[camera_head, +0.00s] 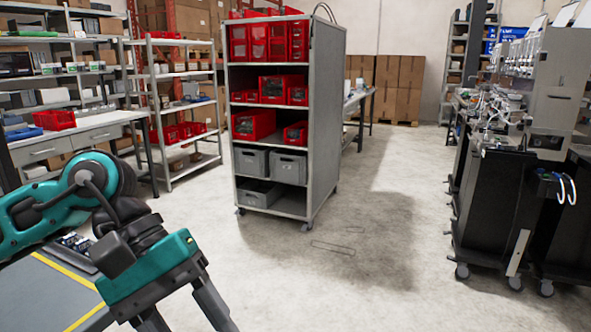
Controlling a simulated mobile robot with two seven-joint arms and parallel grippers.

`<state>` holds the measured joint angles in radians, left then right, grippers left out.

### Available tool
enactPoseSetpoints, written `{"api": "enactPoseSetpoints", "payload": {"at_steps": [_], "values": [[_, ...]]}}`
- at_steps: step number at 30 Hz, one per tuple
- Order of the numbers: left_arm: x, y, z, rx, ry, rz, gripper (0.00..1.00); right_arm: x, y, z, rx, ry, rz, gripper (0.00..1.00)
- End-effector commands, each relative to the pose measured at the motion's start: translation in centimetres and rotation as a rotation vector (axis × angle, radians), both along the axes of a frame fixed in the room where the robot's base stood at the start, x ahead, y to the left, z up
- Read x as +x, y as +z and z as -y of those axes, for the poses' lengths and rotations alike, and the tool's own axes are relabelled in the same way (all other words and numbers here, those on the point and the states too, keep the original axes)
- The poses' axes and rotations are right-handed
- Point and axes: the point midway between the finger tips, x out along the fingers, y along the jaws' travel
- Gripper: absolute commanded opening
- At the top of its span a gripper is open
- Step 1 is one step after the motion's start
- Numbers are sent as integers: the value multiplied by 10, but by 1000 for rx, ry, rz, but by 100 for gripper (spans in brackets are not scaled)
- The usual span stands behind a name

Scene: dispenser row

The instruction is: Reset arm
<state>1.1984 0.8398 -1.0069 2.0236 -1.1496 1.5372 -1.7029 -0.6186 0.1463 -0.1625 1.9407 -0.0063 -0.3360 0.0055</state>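My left arm (60,205), teal and black, comes in from the left edge. My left gripper (184,312) hangs at the lower left, pointing down. Its two dark fingers are spread apart, with floor showing between them. The lower ends of the fingers run to or past the bottom edge of the picture. I see nothing held between the visible parts. My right arm and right gripper are not in view.
A wheeled grey shelf cart (325,130) with red and grey bins stands mid-room. Shelves (182,75) and a workbench (95,137) line the left. Black wheeled stations (490,200) stand at right. The concrete floor (370,285) between is clear. Cardboard boxes (400,88) are stacked behind.

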Motion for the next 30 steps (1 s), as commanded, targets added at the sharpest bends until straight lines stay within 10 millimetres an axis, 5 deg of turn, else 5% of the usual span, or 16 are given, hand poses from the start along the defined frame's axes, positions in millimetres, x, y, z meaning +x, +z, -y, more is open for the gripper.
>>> {"api": "enactPoseSetpoints", "payload": {"at_steps": [6, 12, 16, 19, 24, 25, 30], "values": [[-24, 15, 79, -370, 276, -560, 56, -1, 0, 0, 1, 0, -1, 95], [-3, 42, 107, -628, 559, -1217, 56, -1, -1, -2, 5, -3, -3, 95], [31, 40, 101, -754, 733, -1697, 56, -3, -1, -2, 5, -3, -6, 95], [60, 21, 84, -835, 852, -2089, 56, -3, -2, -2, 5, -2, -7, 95], [98, -54, 41, -956, 1002, -2792, 56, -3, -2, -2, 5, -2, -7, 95], [101, -72, 31, 917, -954, 2736, 56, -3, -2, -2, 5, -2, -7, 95], [84, -189, -19, 676, -605, 2166, 56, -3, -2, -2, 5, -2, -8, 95]]}}
